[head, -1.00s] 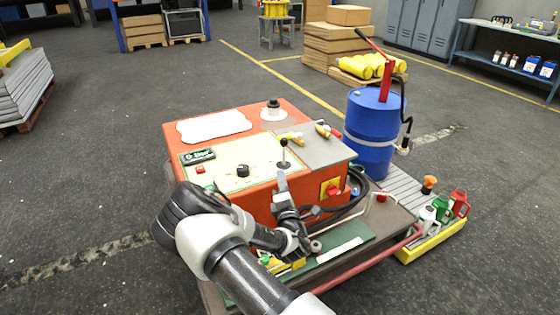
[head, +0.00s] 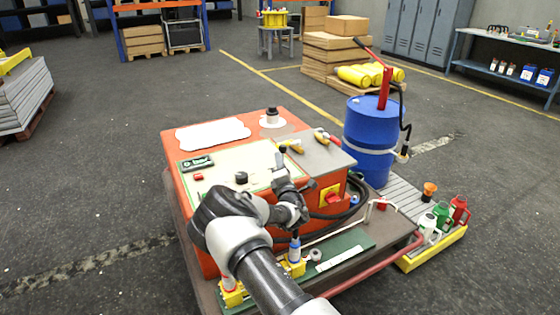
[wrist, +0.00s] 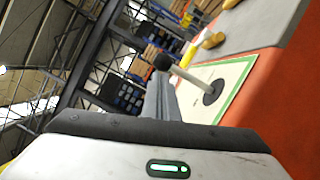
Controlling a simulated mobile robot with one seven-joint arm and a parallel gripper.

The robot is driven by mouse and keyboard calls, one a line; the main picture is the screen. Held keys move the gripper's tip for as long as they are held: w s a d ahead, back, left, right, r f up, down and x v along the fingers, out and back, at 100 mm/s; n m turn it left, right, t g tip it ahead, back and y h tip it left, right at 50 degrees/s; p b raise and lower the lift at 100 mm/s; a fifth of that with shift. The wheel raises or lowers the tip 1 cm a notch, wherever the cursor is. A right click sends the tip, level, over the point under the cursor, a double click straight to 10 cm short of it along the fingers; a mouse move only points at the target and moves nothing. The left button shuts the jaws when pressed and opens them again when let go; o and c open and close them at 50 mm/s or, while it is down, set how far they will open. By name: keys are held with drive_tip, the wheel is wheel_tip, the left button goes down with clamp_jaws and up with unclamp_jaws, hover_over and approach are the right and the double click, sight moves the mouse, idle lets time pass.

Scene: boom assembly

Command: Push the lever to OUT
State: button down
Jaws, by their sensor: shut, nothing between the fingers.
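The lever (wrist: 188,75) is a thin pale rod with a black knob, rising from a round dark base on the cream panel (head: 225,170) of an orange machine. In the wrist view it leans across, its knob just beyond my fingers. My gripper (head: 280,162) is at the panel's right edge in the head view, largely covering the lever there. In the wrist view my gripper (wrist: 160,95) is shut and empty, its fingertips close to the lever; I cannot tell whether they touch. No OUT marking is readable.
A black knob (head: 241,178) and a red button (head: 198,177) are on the panel left of my gripper. Yellow-handled tools (head: 290,146) lie on the grey top behind. A red and yellow switch (head: 331,196) is on the machine's side. A blue drum (head: 370,135) stands right.

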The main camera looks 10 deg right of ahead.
drive_tip(key=shift+w+d+r, duration=0.1)
drive_tip(key=shift+w+d, duration=0.05)
drive_tip(key=shift+d, duration=0.05)
